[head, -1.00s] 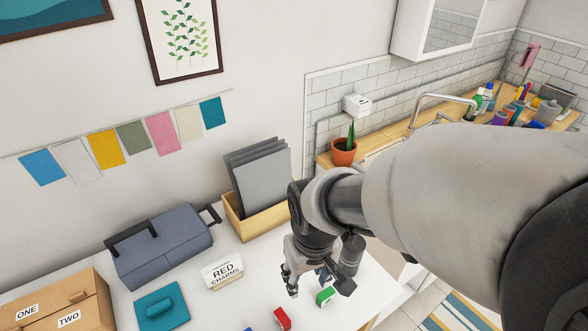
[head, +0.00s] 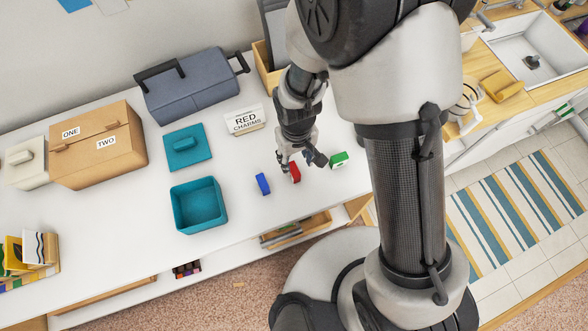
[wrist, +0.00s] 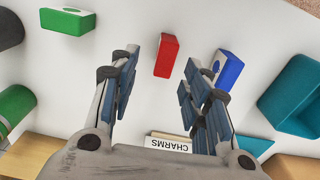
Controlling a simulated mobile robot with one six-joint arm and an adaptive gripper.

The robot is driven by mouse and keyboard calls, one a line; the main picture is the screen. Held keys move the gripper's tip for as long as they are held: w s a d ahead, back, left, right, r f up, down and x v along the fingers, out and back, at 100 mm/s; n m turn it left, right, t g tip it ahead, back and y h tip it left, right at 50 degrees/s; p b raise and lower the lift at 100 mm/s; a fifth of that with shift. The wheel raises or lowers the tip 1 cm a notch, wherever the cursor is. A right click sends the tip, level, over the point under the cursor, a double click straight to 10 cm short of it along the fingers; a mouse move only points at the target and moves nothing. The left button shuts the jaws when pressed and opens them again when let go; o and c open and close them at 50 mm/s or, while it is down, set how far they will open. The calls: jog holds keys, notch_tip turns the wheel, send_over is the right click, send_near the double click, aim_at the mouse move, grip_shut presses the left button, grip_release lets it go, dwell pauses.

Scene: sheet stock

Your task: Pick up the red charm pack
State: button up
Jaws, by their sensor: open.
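The red charm pack (head: 295,172) lies on the white table between the blue pack and the green pack. In the wrist view the red pack (wrist: 167,56) sits ahead of the gap between my fingers, apart from them. My gripper (head: 290,158) is open and empty just behind and above the red pack in the head view. Its two fingers also show in the wrist view (wrist: 163,75), spread wide. The blue pack (head: 263,184) lies to the left and the green pack (head: 339,159) to the right in the head view.
A teal open box (head: 199,204) and its teal lid (head: 187,148) are left of the packs. A sign reading RED CHARMS (head: 245,121) stands behind. A cardboard box (head: 98,146) and a grey-blue toolbox (head: 193,88) stand farther off. The table's front edge is near the packs.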

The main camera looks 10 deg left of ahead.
aim_at(294, 169)
jog(key=shift+s+a+f+b, duration=0.15)
jog(key=shift+f+b, duration=0.2)
jog(key=shift+f, duration=1.2)
jog(key=shift+s+a+f+b, duration=0.1)
jog(key=shift+f+b, duration=0.2)
jog(key=shift+f, duration=1.25)
jog(key=c, duration=1)
